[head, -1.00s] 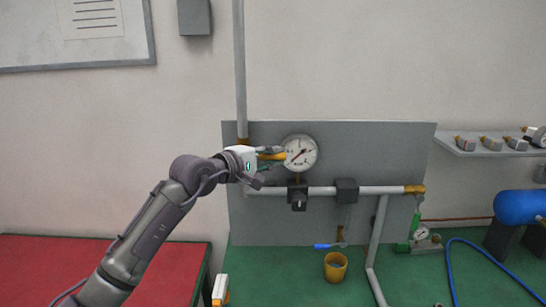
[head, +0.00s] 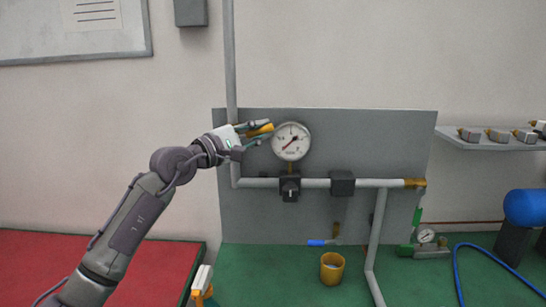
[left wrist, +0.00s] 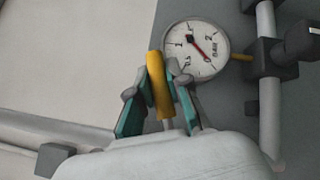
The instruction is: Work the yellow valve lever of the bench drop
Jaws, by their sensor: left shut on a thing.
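The yellow valve lever (head: 260,131) is on the pipe at the left of the grey panel. My left gripper (head: 258,131) is shut on it, with a finger on either side. The lever slants up to the right in the head view. In the left wrist view the lever (left wrist: 158,80) stands out between the teal-lined fingers (left wrist: 160,96). The valve body behind the hand is hidden. My right gripper is not in view.
A round pressure gauge (head: 291,141) sits close to the right of my left gripper. Below it run a grey pipe (head: 315,183) and a black-handled valve (head: 290,188).

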